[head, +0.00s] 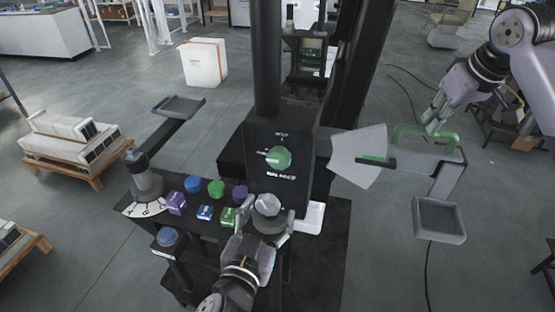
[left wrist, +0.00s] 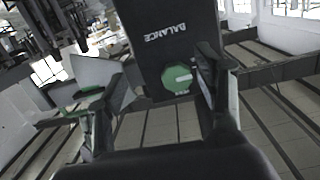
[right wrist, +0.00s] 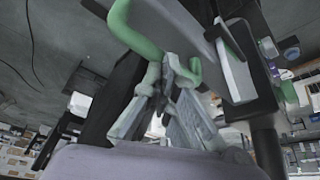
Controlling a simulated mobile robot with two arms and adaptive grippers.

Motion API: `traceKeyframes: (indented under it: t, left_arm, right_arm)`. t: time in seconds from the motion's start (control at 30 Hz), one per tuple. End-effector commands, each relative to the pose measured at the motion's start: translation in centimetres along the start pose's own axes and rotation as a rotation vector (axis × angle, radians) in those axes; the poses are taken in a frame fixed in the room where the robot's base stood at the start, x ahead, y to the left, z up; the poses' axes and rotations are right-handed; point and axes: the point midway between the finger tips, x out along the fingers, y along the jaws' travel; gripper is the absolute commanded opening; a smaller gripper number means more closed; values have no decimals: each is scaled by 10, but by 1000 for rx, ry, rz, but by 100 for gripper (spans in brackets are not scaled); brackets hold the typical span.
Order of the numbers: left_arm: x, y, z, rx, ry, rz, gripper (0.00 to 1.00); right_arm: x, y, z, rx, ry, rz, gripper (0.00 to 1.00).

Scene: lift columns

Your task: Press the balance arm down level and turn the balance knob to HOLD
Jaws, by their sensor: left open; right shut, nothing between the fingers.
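The black balance box (head: 299,190) carries a green balance knob (head: 279,158) with HOLD lettering above it; its white pointer is turned left, away from that lettering. The knob also shows between my left gripper's fingers in the left wrist view (left wrist: 177,80). My left gripper (head: 266,222) is open, in front of and below the knob, and holds nothing. The grey balance arm (head: 448,157) has a green handle (head: 405,131). My right gripper (head: 432,124) is shut and empty at the handle; the handle tube (right wrist: 134,32) is close to its fingertips. I cannot tell if they touch.
A white scale plate (head: 352,170) with a green band stands beside the box; a dark pointer lies near the band. A grey pan (head: 440,218) hangs at right. A control shelf with coloured knobs (head: 216,188) and a grey lever (head: 147,180) is left of my left gripper.

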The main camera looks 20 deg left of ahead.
Motion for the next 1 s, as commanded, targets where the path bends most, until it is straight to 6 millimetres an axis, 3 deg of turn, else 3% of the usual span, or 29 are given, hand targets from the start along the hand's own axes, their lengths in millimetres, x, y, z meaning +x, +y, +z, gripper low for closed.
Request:
traceKeyframes:
  t: [0.03, 0.1, 0.33, 0.8, 1.0]
  left_arm:
    - [-7, -3, -18, -24, 35, -6, 63]
    - [-15, -7, -36, -50, 68, -14, 63]
    - [-16, -12, -56, -79, 107, -23, 63]
    - [67, -15, -65, -75, 107, -25, 63]
    - [90, -15, -66, -77, 104, -24, 63]
  right_arm:
    - [2, 0, 1, 0, -5, -2, 0]
    - [2, 0, 1, 0, -5, -2, 0]
    - [2, 0, 1, 0, -5, -2, 0]
    - [2, 0, 1, 0, -5, -2, 0]
    - [2, 0, 1, 0, -5, -1, 0]
